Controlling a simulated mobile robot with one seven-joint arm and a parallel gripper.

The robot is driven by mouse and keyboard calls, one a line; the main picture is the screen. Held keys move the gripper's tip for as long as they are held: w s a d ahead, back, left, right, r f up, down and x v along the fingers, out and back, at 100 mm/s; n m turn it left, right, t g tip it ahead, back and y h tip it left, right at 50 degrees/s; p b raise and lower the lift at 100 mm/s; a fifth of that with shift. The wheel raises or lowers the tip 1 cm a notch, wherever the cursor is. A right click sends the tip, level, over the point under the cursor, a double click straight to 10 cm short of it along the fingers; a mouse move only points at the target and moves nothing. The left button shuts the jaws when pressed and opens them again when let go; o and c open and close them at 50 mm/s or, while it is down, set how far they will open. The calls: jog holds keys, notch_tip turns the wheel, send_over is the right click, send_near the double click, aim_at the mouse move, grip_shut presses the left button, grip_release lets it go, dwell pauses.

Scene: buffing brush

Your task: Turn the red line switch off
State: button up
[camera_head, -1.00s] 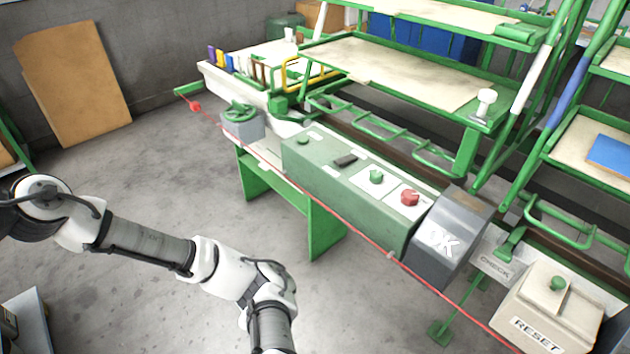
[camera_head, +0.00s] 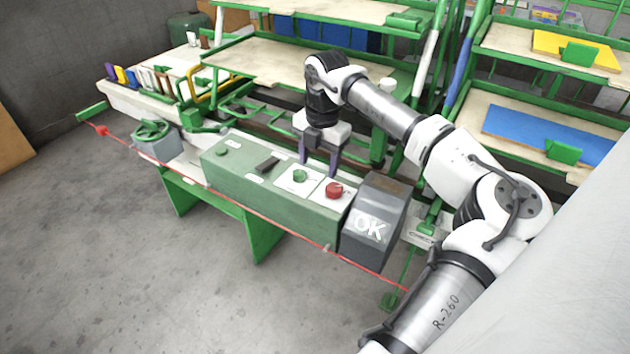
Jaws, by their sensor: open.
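A red knob (camera_head: 335,190) sits on a white plate on the sloped top of the long green control box (camera_head: 250,195). A green knob (camera_head: 299,176) and a dark rocker-like switch (camera_head: 267,164) are to its left. A thin red line (camera_head: 230,196) runs along the front of the bench, with a red end piece (camera_head: 101,130) at far left. My gripper (camera_head: 319,158) points down, open and empty, its two dark fingers apart, over or behind the box near the two knobs. Its exact height above the box is hard to tell.
A grey box marked OK (camera_head: 372,222) stands just right of the red knob. A green handwheel (camera_head: 151,130) is at the left end. Green shelving (camera_head: 285,62) rises behind the bench. The floor (camera_head: 110,240) in front is clear.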

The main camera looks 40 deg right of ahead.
aim_at(335, 187)
jog(key=s+d, duration=0.1)
jog(key=s+d+m, duration=0.1)
jog(key=d, duration=0.1)
jog(key=shift+s+d+g+h, duration=0.1)
jog(key=shift+s+g+h, duration=0.1)
jog(key=shift+g+h, duration=0.1)
notch_tip(335, 187, down, 7)
jog(key=b, duration=0.4)
jog(key=shift+f, duration=0.15)
jog(key=c, duration=1)
